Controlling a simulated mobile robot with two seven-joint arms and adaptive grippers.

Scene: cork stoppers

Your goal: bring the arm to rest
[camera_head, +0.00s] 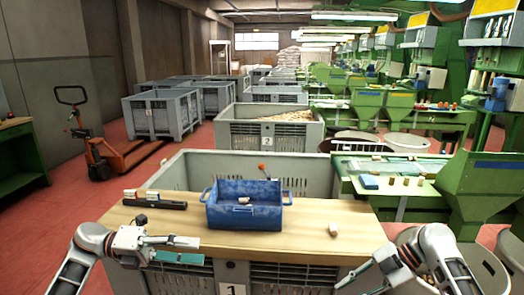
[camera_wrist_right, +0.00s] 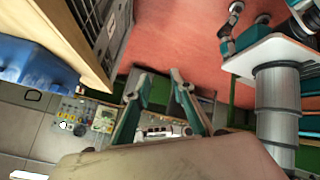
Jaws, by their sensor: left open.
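My left gripper (camera_head: 198,251) is open and empty in the head view, in front of the table's (camera_head: 310,222) front left edge, with its fingers pointing right. My right gripper (camera_head: 345,278) is low at the front right of the head view, beyond the table's front edge. In the right wrist view its two teal-padded fingers (camera_wrist_right: 160,92) stand apart with nothing seen between them. A pale cork stopper (camera_head: 333,230) is on the right part of the table, away from both grippers. Another cork (camera_head: 244,200) shows in the blue crate (camera_head: 242,218). The crate's floor is mostly hidden.
A grey bin (camera_head: 185,170) stands behind the table. Green machines (camera_head: 480,190) stand at the right, and an orange pallet truck (camera_head: 105,160) stands at the left. Red floor is open at the left.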

